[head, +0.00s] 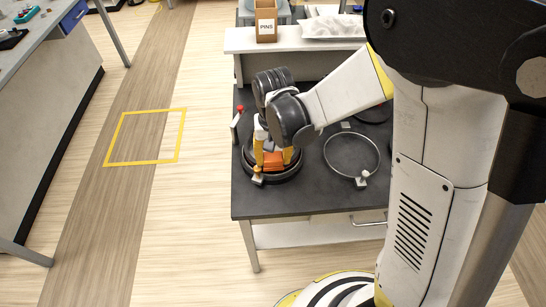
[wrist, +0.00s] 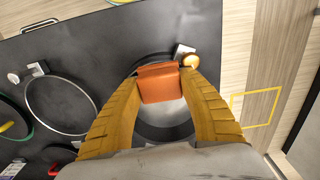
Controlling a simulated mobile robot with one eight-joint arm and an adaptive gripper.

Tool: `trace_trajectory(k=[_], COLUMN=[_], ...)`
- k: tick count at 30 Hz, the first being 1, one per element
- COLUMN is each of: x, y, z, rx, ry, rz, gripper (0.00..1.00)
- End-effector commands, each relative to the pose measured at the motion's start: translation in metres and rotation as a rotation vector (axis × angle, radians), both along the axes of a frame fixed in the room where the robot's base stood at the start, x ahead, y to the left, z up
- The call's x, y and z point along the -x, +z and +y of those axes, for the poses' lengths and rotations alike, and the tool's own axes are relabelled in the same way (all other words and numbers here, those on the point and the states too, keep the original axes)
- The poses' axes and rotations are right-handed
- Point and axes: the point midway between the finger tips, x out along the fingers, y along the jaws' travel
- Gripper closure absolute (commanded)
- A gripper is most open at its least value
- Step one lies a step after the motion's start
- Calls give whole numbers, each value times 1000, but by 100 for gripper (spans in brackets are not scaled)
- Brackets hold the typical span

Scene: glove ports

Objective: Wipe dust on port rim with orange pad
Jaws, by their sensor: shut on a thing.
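My gripper (head: 274,164) points down over the left port on the dark bench, its yellow fingers shut on the orange pad (head: 272,158). In the wrist view the orange pad (wrist: 161,86) sits between the two fingertips.
A silver ring port (head: 352,155) with a small latch stands to the right on the bench. A red-tipped lever (head: 238,115) is at the bench's left edge. A PINS box (head: 266,22) stands on the shelf behind. The floor on the left is clear, with a yellow square (head: 145,136).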

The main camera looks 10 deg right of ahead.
Motion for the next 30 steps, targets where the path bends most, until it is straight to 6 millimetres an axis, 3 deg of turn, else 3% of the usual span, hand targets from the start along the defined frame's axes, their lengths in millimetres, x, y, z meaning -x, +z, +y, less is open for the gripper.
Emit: trace_trajectory(k=[8,13,17,21,30], x=[0,0,-1,-1,-1], y=[-2,-2,-1,-1,1], z=[3,17,31,40,34], rx=[0,-1,-2,-2,-1], ry=[1,3,4,3,-1], rz=[0,1,1,2,1], gripper=[77,77,91,91,91])
